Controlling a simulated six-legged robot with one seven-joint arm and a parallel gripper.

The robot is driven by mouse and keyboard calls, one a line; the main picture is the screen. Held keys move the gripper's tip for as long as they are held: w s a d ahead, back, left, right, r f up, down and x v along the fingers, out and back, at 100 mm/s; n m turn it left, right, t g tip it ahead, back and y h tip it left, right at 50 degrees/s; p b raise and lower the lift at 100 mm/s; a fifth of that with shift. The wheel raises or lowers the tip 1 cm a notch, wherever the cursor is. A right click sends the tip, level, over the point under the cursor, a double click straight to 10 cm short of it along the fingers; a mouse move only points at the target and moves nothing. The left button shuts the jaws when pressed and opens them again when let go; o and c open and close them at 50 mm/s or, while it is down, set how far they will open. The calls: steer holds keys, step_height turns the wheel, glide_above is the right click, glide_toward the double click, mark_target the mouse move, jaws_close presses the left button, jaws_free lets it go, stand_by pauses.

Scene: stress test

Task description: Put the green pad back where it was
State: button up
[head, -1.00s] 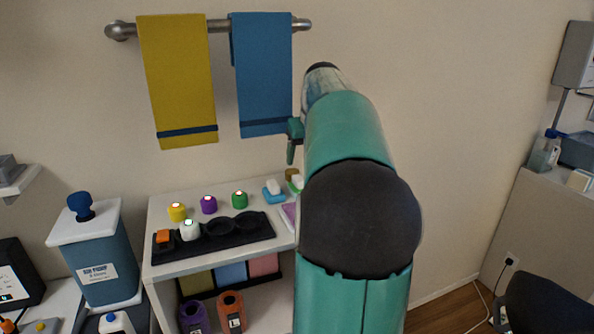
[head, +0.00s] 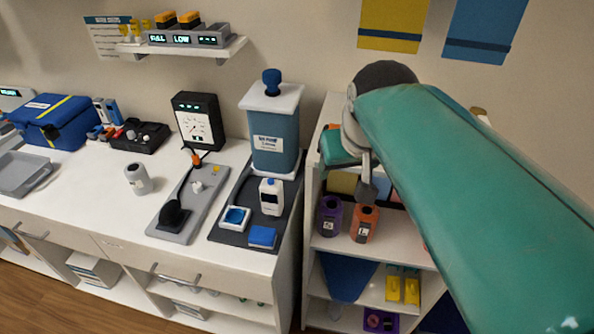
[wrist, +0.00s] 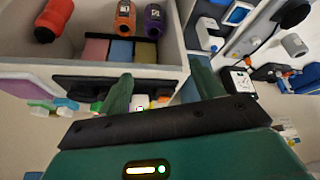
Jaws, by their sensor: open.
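My gripper (wrist: 162,70) shows in the wrist view with its two green fingers spread apart and nothing held between them. A pink-purple pad (wrist: 24,88) lies farther left. The dark tray (wrist: 78,85) is partly hidden by the left finger. In the head view my arm hides most of the shelf top.
The white shelf unit (head: 312,205) holds a purple bottle (head: 329,217) and an orange bottle (head: 364,224). A blue tank (head: 274,140) stands on the counter (head: 112,205) left of it. Blue and yellow towels hang above. The counter's front middle is fairly clear.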

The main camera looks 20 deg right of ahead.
steer(key=s+a+f+n+y, duration=0.1)
steer(key=s+a+f, duration=0.5)
steer(key=shift+s+a+n+t, duration=0.2)
steer(key=shift+a+n+t, duration=0.1)
steer(key=shift+a, duration=0.1)
stand_by(0.7)
